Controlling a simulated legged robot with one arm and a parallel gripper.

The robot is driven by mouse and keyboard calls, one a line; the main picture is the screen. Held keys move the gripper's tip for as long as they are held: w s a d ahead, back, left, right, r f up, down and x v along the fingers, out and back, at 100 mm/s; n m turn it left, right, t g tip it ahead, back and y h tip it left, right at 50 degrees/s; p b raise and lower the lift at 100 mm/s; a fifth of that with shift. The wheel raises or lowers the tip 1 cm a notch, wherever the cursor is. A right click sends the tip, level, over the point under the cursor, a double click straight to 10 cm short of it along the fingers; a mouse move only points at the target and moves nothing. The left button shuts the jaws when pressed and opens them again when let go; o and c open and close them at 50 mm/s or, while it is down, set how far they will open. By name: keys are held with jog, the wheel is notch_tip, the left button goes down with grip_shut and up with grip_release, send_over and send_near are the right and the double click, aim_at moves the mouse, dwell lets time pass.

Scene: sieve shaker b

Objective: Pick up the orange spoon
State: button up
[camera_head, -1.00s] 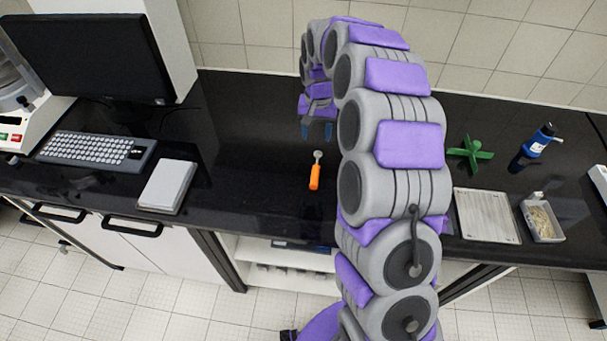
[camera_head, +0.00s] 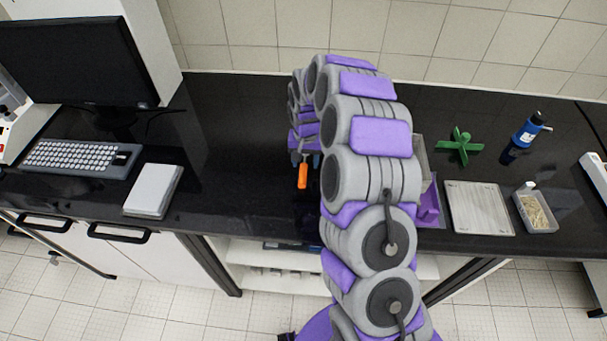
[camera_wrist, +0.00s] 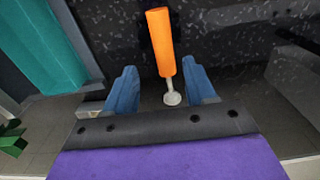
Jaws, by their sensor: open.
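The orange spoon (camera_head: 302,176) lies on the black bench, with its orange handle toward the front edge. In the wrist view the spoon (camera_wrist: 161,42) shows its orange handle and a short metal end with a small grey bowl. My gripper (camera_head: 306,160) is low over the bench at the bowl end of the spoon. Its two blue fingers also show in the wrist view (camera_wrist: 160,85), open, one on each side of the spoon's metal end. Nothing is held. I cannot tell the exact height of the fingers above the bench.
To the left are a white box (camera_head: 153,190), a keyboard (camera_head: 80,158) and a monitor (camera_head: 78,60). To the right are a green cross-shaped piece (camera_head: 460,147), a metal plate (camera_head: 478,208), a small tray (camera_head: 536,212) and a blue bottle (camera_head: 528,131). The bench left of the spoon is clear.

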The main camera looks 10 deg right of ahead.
aim_at(302, 171)
jog(key=f, duration=0.4)
jog(key=shift+s+a+b, duration=0.2)
jog(key=shift+b, duration=0.1)
jog(key=shift+a, duration=0.5)
jog(key=shift+c, duration=0.9)
jog(key=shift+d, duration=0.5)
jog(key=c, duration=0.7)
jog(key=shift+a, duration=0.4)
grip_shut()
